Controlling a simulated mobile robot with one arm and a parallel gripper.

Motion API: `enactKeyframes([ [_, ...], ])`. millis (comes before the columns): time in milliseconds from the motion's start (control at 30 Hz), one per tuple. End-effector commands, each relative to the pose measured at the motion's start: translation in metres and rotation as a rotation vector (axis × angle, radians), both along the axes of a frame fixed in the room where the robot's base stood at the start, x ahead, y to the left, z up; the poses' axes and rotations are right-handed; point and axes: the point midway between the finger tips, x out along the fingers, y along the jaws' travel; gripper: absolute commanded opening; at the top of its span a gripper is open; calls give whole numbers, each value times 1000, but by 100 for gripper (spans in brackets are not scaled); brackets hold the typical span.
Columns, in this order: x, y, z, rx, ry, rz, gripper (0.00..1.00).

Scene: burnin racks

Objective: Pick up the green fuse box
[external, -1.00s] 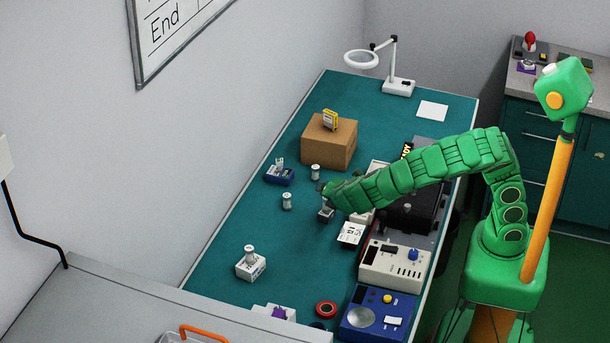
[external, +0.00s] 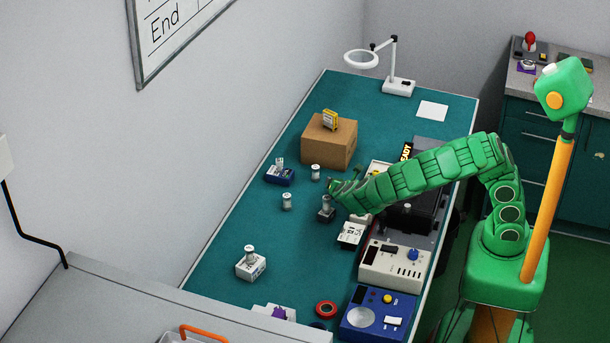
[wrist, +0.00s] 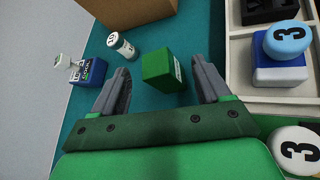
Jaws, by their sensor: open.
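The green fuse box (wrist: 156,70) is a small green block with a white label on its right side. In the wrist view it stands on the teal bench top (wrist: 143,29), between and slightly ahead of the fingers of my gripper (wrist: 160,80). The fingers are apart, with a gap visible on both sides of the box. In the external view my gripper (external: 345,190) is low over the middle of the bench, and the fuse box cannot be made out clearly there.
A cardboard box (external: 328,145) stands behind. A white cylinder (wrist: 121,45) and a blue box (wrist: 88,72) are to the left. A compartment tray (wrist: 240,62) with a blue-topped part (wrist: 287,40) lies close on the right.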

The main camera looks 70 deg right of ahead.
Motion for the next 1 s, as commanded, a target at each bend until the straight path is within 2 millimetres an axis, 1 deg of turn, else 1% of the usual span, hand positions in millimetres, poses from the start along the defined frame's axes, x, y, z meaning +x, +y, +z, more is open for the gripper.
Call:
enactKeyframes([
  [100, 4, -10, -6, 1, 0, -2, 76],
  [200, 7, -14, -9, 1, 1, -1, 76],
  [533, 8, -16, -10, 2, 1, 1, 76],
  [900, 8, -16, -10, 2, 1, 1, 19],
  [933, 8, -16, -10, 2, 1, 1, 15],
  [1000, 8, -16, -10, 2, 1, 1, 15],
])
